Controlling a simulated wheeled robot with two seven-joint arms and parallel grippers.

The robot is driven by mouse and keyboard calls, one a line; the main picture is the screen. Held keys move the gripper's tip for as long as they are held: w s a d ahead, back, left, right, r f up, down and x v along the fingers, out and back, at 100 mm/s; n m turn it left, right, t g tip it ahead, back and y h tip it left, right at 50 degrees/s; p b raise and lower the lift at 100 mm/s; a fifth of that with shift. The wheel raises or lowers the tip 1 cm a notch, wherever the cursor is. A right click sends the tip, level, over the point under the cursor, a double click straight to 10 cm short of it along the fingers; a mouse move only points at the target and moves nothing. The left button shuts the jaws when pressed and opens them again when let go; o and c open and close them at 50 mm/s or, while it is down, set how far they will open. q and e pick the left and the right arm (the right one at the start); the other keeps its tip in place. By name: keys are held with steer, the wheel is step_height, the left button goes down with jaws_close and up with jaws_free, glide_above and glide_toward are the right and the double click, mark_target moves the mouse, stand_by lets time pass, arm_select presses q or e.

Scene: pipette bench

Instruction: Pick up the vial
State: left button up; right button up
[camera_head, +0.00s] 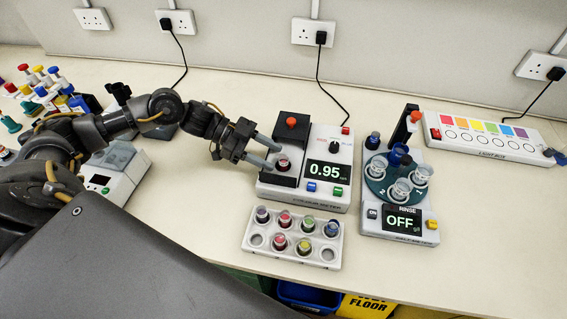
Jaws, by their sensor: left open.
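My left gripper (275,156) reaches in from the left. Its two grey fingers are apart, with the tips at a small vial (283,164) with a dark reddish top. This vial stands in the dark well area of the colorimeter (330,199), whose display reads 0.95. I cannot tell whether the fingers touch the vial. A white rack (249,258) in front of the colorimeter holds several more vials, with red, green, yellow and dark blue tops or contents. Two rack holes at the front look empty. My right gripper is not in view.
A turntable device (397,241) with several clear cups and a display reading OFF stands to the right. A light box (478,148) with coloured squares is behind it. Colourful-topped pipettes (38,80) stand at the far left. Bare bench (185,215) lies left of the rack.

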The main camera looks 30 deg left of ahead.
mark_target(281, 158)
arm_select(q)
steer(key=x, duration=0.1)
steer(key=p+x, duration=0.1)
steer(key=x, duration=0.1)
steer(key=shift+w+d+f, duration=0.1)
steer(key=shift+w+d, duration=0.2)
steer(key=shift+w, duration=0.05)
steer(key=shift+d+f, duration=0.2)
steer(key=shift+c, duration=0.5)
jaws_close()
